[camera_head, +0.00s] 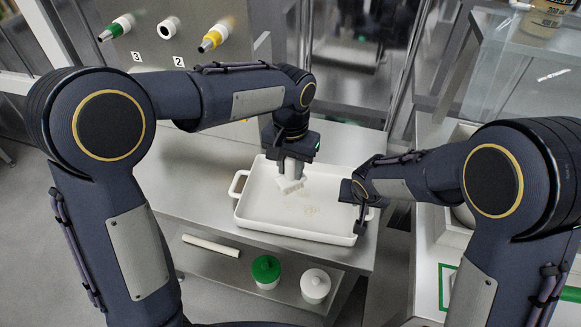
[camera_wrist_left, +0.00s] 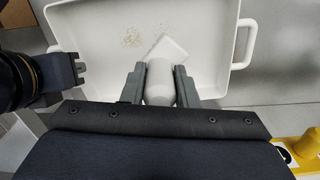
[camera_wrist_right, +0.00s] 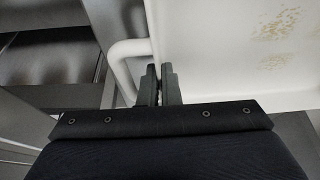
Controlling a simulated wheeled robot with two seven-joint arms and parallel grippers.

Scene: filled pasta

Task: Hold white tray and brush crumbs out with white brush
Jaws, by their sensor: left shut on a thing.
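The white tray (camera_head: 290,232) lies on the metal table, with a loop handle at each end. Brown crumbs (camera_head: 311,210) lie on its floor right of the brush; they show in the left wrist view (camera_wrist_left: 132,38) and right wrist view (camera_wrist_right: 277,25). My left gripper (camera_head: 291,160) is shut on the handle of the white brush (camera_head: 290,184), its head low in the tray; whether it touches the floor is unclear. In the left wrist view the brush handle (camera_wrist_left: 158,85) sits between the fingers. My right gripper (camera_wrist_right: 159,82) is at the tray's right end, fingers close together around its rim, beside the handle.
On the lower shelf are a white rod (camera_head: 212,245), a green-lidded jar (camera_head: 266,270) and a white jar (camera_head: 315,286). Nozzles (camera_head: 216,36) stick out of the back panel. A second counter with a glass case (camera_head: 530,70) stands on the right. The table left of the tray is clear.

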